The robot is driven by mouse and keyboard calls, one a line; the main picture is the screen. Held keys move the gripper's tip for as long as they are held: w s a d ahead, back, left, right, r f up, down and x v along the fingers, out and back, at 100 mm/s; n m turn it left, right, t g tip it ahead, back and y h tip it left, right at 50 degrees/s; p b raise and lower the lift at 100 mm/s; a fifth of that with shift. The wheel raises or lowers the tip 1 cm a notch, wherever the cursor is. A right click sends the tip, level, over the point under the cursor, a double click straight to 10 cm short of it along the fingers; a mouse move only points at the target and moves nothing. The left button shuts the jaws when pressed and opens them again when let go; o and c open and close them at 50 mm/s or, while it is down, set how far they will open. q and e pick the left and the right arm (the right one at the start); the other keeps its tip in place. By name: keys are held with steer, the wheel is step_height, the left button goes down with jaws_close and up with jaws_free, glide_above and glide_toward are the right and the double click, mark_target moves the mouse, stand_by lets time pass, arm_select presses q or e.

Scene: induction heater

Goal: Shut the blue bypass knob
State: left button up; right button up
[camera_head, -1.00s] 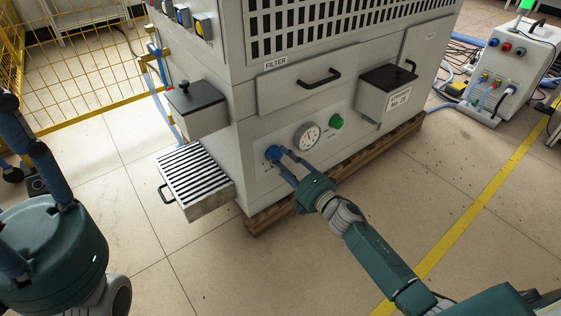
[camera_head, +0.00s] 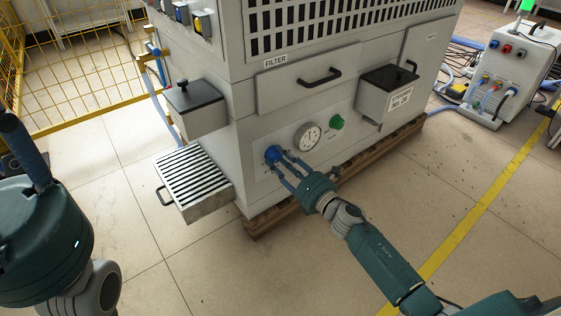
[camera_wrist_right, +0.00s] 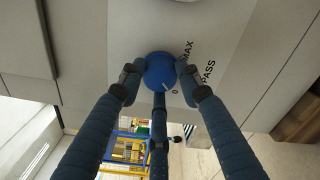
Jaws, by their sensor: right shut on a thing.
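The blue bypass knob (camera_head: 272,154) is on the grey machine's front face, left of the gauge. My right gripper (camera_head: 279,161) reaches it from the lower right, with its fingers closed around it. In the right wrist view the round knob (camera_wrist_right: 160,71) sits between the blue fingertips, touching them at both sides. The knob's white pointer mark is on its lower right part, close to the printed "0". "MAX" and part of "PASS" are readable beside it. My left gripper (camera_head: 25,145) is at the left edge, away from the machine, partly cut off.
A round gauge (camera_head: 307,136) and a green knob (camera_head: 337,122) are right of the blue knob. A slatted tray (camera_head: 206,201) juts out at lower left. A box (camera_head: 385,99) juts out at upper right. Open floor lies in front.

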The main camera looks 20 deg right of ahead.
steer(key=shift+d, duration=0.4)
steer(key=o, duration=1.2)
steer(key=shift+c, duration=0.2)
steer(key=shift+a, duration=0.1)
steer(key=v, duration=1.2)
steer(key=shift+r, duration=0.1)
